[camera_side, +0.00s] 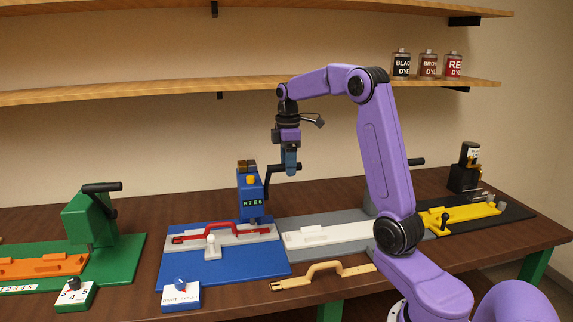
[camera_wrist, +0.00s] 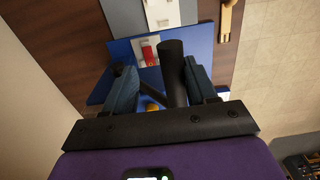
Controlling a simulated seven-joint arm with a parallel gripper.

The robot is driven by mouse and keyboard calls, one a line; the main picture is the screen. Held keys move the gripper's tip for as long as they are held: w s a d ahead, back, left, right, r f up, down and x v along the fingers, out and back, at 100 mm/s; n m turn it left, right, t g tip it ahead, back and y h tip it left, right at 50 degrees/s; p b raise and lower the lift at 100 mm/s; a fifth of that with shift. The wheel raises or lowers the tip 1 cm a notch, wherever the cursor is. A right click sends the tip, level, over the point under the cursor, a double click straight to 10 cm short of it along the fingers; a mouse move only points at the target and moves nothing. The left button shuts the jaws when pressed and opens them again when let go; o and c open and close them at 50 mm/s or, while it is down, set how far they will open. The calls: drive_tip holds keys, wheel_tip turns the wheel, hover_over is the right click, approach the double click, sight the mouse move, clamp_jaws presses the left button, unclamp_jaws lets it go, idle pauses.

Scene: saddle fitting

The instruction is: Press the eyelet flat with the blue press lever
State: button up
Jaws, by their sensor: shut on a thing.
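The blue press (camera_side: 248,192) stands at the back of a blue base plate (camera_side: 235,268), with a small display on its front. Its black lever (camera_side: 272,182) sticks out to the right and ends in a dark handle. My gripper (camera_side: 290,167) is shut on that handle, above and right of the press. In the wrist view the black handle (camera_wrist: 172,72) runs between the two blue fingers of my gripper (camera_wrist: 164,80). A red strap (camera_side: 220,233) lies in a grey fixture (camera_side: 262,235) before the press. I cannot make out the eyelet itself.
A blue-knobbed selector box (camera_side: 181,296) stands in front of the blue plate. A green press (camera_side: 90,218) is at the left, a black press (camera_side: 467,170) at the right. A tan handle-shaped piece (camera_side: 322,273) lies at the front edge. A shelf (camera_side: 200,90) runs above.

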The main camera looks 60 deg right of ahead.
drive_tip(key=shift+w+r, duration=0.1)
drive_tip(key=shift+r, duration=2.85)
drive_tip(key=shift+a, duration=0.1)
drive_tip(key=s+a+f+n, duration=0.1)
drive_tip(key=s+a+f, duration=0.15)
drive_tip(key=a, duration=0.45)
drive_tip(key=s+a+f, duration=0.1)
drive_tip(key=s+a, duration=0.2)
drive_tip(key=a, duration=0.5)
drive_tip(key=s+a+f+n, duration=0.1)
drive_tip(key=s+a+f, duration=0.1)
drive_tip(key=a, duration=0.5)
drive_tip(key=s+a+f, duration=0.2)
drive_tip(key=s, duration=0.5)
drive_tip(key=s+a+f+n, duration=0.1)
drive_tip(key=s+f, duration=0.2)
drive_tip(key=s, duration=0.4)
drive_tip(key=s+a+f, duration=0.2)
drive_tip(key=s, duration=0.6)
drive_tip(key=shift+a+f+n, duration=0.3)
